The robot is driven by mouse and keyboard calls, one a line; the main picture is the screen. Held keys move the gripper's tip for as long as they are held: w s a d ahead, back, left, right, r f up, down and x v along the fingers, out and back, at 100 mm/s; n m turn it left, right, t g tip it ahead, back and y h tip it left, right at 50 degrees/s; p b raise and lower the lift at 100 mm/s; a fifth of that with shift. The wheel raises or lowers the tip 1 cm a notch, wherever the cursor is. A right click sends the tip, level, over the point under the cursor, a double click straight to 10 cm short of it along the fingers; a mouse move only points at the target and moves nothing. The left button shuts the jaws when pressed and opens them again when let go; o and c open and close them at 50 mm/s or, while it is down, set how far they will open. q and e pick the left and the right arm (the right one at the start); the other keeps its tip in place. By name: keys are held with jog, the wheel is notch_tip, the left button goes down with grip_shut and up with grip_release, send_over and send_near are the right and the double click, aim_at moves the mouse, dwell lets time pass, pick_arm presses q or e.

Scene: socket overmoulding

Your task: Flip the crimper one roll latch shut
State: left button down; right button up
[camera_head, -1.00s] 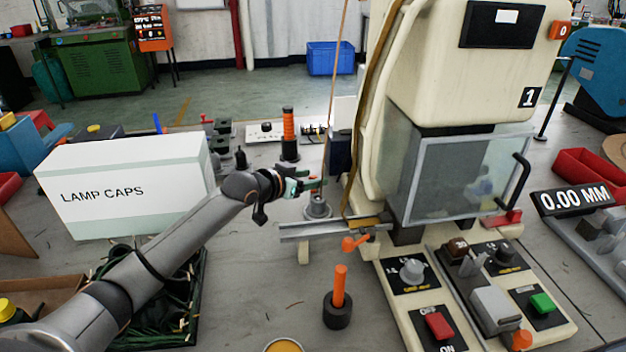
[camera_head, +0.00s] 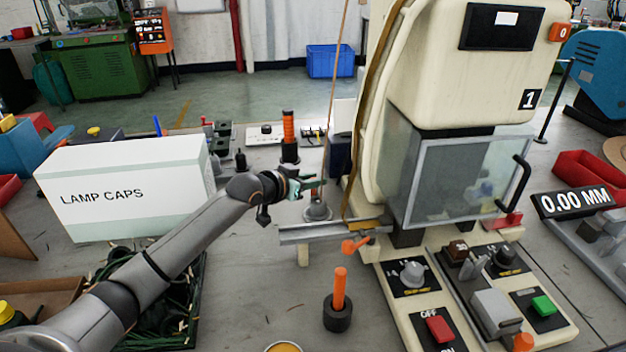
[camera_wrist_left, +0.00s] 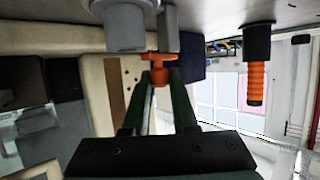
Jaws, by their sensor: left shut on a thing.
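Crimper one (camera_head: 455,70) is the cream machine marked 1, right of centre. My left gripper (camera_head: 312,186) reaches in from the left, beside the machine's left flank and above the grey rail. In the left wrist view, the dark fingers (camera_wrist_left: 158,78) are shut on a small orange T-shaped piece (camera_wrist_left: 158,66), which looks like the roll latch. Its wide end shows just beyond the fingertips, near a grey cylinder (camera_wrist_left: 123,25). In the head view I cannot make this piece out behind the fingers. My right gripper is not in view.
The grey rail (camera_head: 320,234) and an orange lever (camera_head: 354,244) lie below the gripper. An orange-handled post (camera_head: 339,290) stands in front. An orange ribbed tool (camera_head: 289,130) stands behind. The LAMP CAPS box (camera_head: 125,190) is left, beside the arm. A clear guard (camera_head: 465,180) fronts the machine.

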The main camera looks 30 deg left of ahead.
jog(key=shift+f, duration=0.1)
pick_arm(q)
jog(key=shift+r+p, duration=0.2)
jog(key=shift+p, duration=0.3)
jog(key=shift+d+r+n+y+p, duration=0.15)
jog(key=shift+n+y+p, duration=0.4)
jog(key=shift+p, duration=0.65)
jog(key=shift+w+d+n+y+p, duration=0.1)
jog(key=shift+n+y+p, duration=0.3)
jog(key=shift+p, duration=0.4)
jog(key=shift+f+n+y+p, duration=0.25)
jog(key=shift+n+y+p, duration=0.2)
jog(key=shift+y, duration=0.1)
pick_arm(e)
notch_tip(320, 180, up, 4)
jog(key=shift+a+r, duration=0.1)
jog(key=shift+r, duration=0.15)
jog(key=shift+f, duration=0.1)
pick_arm(q)
jog(key=c, duration=0.7)
grip_release()
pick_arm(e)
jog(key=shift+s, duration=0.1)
